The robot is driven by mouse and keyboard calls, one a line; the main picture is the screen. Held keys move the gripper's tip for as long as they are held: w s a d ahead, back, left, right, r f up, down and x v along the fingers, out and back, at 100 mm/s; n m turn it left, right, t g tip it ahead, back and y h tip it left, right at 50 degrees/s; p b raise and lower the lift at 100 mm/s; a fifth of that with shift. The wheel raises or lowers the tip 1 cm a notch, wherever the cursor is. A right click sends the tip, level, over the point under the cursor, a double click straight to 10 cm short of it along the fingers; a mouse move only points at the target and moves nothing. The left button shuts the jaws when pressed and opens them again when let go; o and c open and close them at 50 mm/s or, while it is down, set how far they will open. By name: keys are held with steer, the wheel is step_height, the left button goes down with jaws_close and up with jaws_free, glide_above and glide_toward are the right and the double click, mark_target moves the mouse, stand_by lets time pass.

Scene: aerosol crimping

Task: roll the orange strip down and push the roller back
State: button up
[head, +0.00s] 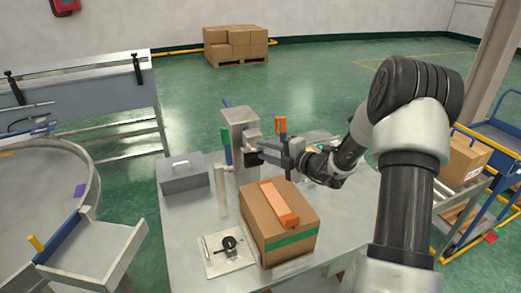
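The orange strip (279,204) lies along the top of a brown cardboard box (256,222) near the table's middle. Its near end reaches the box's front top edge. A green band runs across the box's front face. My gripper (266,151) is above and behind the box, beside the grey upright machine (244,135). Its fingers point left towards the machine's dark front part. They are small and overlap it, so I cannot tell whether they are open or touching anything. An orange-handled thing (281,127) stands just behind my gripper. I cannot tell which part is the roller.
A grey toolbox (183,175) stands at the table's left. A pale plate with a black round fitting (228,244) lies at the front left. A curved conveyor (65,158) is left of the table (180,232). A blue cart (495,135) stands right.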

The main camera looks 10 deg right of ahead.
steer(key=shift+x, duration=1.35)
jaws_close()
steer(key=shift+s, duration=0.1)
steer(key=shift+f, duration=0.1)
